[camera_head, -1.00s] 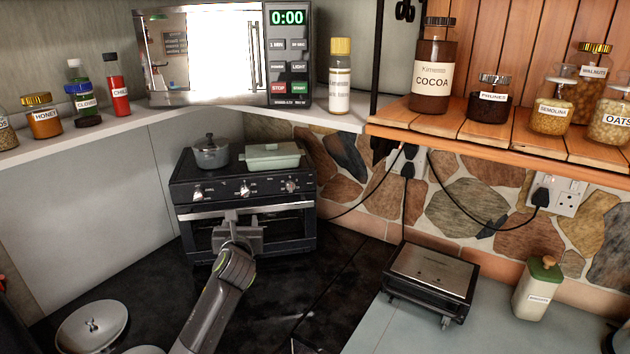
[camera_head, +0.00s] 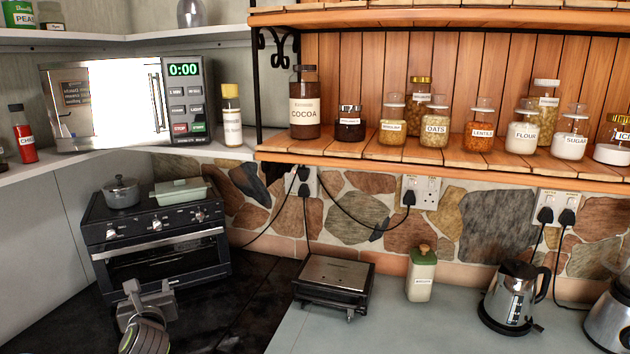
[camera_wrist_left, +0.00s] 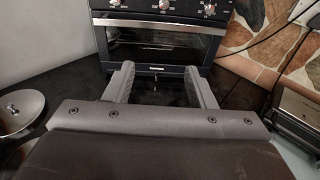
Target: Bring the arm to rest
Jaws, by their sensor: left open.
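My left gripper (camera_head: 146,296) is at the lower left of the head view, in front of the black toaster oven (camera_head: 160,260). Its fingers also show in the left wrist view (camera_wrist_left: 162,80), spread apart with nothing between them. They point toward the front of the oven, which also shows there (camera_wrist_left: 160,45), and a stretch of dark counter lies between. The oven door is closed. My right gripper is in neither view.
A grey pot (camera_head: 121,193) and a green dish (camera_head: 181,192) sit on the oven. A sandwich press (camera_head: 335,280), a green-lidded jar (camera_head: 421,275) and a kettle (camera_head: 515,295) stand to the right. A silver lid (camera_wrist_left: 20,105) lies left of the gripper. The shelf (camera_head: 400,170) overhangs the counter.

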